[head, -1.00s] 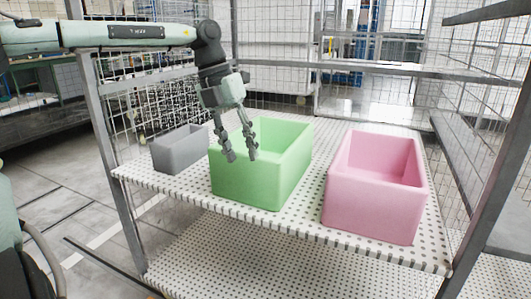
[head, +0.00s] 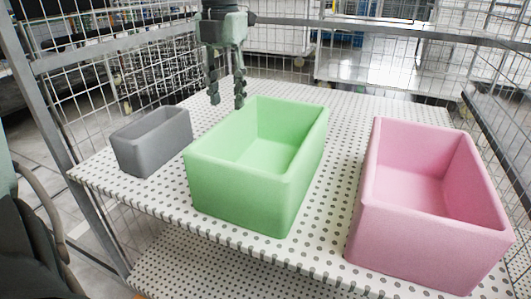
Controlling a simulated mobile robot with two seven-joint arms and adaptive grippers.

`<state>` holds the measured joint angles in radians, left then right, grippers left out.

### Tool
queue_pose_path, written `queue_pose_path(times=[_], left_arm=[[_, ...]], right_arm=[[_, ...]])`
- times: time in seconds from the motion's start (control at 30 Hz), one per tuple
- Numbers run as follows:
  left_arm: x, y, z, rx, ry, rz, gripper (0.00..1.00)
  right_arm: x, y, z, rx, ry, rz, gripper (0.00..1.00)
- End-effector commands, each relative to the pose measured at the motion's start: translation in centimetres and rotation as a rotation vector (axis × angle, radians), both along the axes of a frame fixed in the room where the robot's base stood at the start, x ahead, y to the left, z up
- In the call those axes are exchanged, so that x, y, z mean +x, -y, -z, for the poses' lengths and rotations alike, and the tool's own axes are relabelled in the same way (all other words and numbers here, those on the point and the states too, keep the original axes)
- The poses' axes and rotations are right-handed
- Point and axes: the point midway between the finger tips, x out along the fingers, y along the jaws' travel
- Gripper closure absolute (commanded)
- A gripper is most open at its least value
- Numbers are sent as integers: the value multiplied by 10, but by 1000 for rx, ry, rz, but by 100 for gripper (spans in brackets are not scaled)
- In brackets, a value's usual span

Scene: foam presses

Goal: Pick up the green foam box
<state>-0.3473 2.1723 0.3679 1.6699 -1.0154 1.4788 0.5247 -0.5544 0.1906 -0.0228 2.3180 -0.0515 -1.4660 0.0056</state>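The green foam box (head: 240,194) stands upright and open-topped in the middle of the perforated white shelf (head: 335,205). It looks empty inside. My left gripper (head: 227,102) hangs fingers down at the top of the head view, over the box's back left rim. Its two fingers are spread apart with nothing between them. I cannot tell how far the fingertips are from the rim. My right gripper is not in view.
A small grey box (head: 152,142) stands left of the green box. A larger pink box (head: 432,205) stands to the right with a gap of bare shelf between. Metal posts (head: 45,125) and wire mesh enclose the shelf. The front edge is open.

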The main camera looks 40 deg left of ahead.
Motion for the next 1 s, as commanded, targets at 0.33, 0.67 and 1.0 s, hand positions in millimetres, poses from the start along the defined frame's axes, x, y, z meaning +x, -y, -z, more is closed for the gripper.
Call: queue_pose_path(times=[0.33, 0.67, 1.0], left_arm=[[-3, -2, 46, -3, -4, 1, 62], [-2, -3, 71, 0, 0, -1, 62], [-2, -3, 71, 0, 0, -1, 88]], right_arm=[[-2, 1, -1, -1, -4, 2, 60], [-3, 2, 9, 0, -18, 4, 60], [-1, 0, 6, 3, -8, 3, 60]])
